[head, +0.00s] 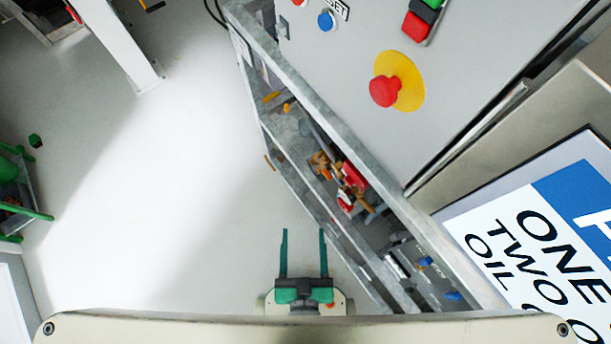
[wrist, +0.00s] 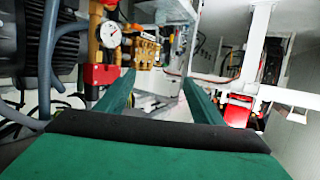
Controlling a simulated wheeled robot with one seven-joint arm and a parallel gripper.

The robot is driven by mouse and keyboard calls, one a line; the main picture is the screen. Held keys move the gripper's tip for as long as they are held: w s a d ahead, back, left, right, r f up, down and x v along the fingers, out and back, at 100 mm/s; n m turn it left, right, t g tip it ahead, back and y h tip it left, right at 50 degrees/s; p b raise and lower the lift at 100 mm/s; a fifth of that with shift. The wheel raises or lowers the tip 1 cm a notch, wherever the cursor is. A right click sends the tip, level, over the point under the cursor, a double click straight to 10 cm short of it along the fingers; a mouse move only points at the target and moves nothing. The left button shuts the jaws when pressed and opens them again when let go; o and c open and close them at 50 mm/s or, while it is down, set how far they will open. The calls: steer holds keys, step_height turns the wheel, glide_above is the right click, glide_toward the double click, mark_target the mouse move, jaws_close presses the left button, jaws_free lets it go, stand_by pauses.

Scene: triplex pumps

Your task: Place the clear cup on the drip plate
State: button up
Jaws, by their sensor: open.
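My gripper (head: 304,232) is at the bottom middle of the head view, its two long green fingers parallel, apart and empty. It is over the pale floor, just left of a grey metal frame. My gripper also shows in the wrist view (wrist: 159,78), with an open gap between the fingers. I cannot make out a clear cup or a drip plate in either view.
The metal frame (head: 292,166) holds red and brass pump parts (head: 350,185). A grey panel with a red stop button (head: 384,91) stands right of it. A pressure gauge (wrist: 110,34) shows in the wrist view. The floor (head: 160,190) at left is clear.

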steer(key=r, duration=0.1)
steer(key=s+r, duration=0.1)
steer(key=r, duration=0.1)
steer(key=s+r, duration=0.1)
steer(key=shift+d+r, duration=0.15)
steer(key=shift+d, duration=0.15)
